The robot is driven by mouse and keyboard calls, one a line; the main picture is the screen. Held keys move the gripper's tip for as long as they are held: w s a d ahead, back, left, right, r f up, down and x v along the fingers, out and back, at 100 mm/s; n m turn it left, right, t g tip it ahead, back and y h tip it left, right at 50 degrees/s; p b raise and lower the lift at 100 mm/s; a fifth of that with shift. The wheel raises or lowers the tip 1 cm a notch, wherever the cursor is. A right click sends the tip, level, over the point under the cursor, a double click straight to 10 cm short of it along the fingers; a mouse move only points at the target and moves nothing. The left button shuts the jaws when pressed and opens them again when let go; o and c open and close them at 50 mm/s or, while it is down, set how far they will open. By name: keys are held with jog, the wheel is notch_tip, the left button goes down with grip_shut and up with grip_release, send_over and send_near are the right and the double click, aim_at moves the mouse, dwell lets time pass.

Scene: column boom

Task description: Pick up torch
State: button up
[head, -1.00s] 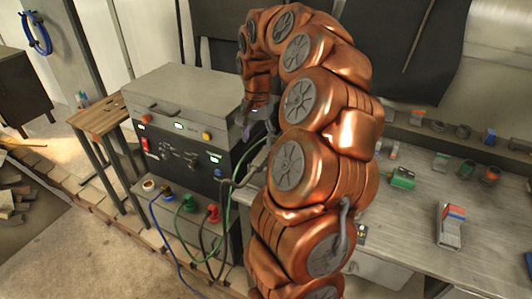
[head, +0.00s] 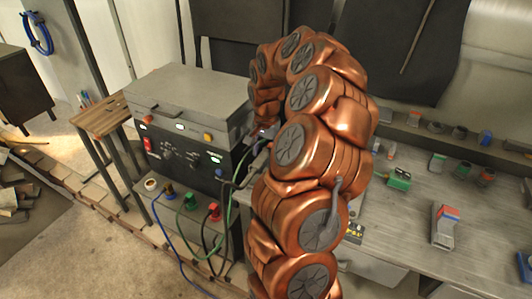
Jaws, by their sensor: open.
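My copper-coloured arm arches up and over in the middle of the head view and comes down behind itself. My gripper (head: 265,132) is small and partly hidden at the far end of the arm, beside the right side of the grey welding machine (head: 190,85). Its jaws are open, and I see nothing held in them. I cannot make out the torch for certain. A dark grey curved piece with cables (head: 243,165) shows just below the gripper, partly covered by my arm.
A small wooden table (head: 104,119) stands left of the machine. Blue, green and black cables hang at the machine's front.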

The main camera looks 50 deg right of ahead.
jog(key=shift+f, duration=0.85)
grip_shut()
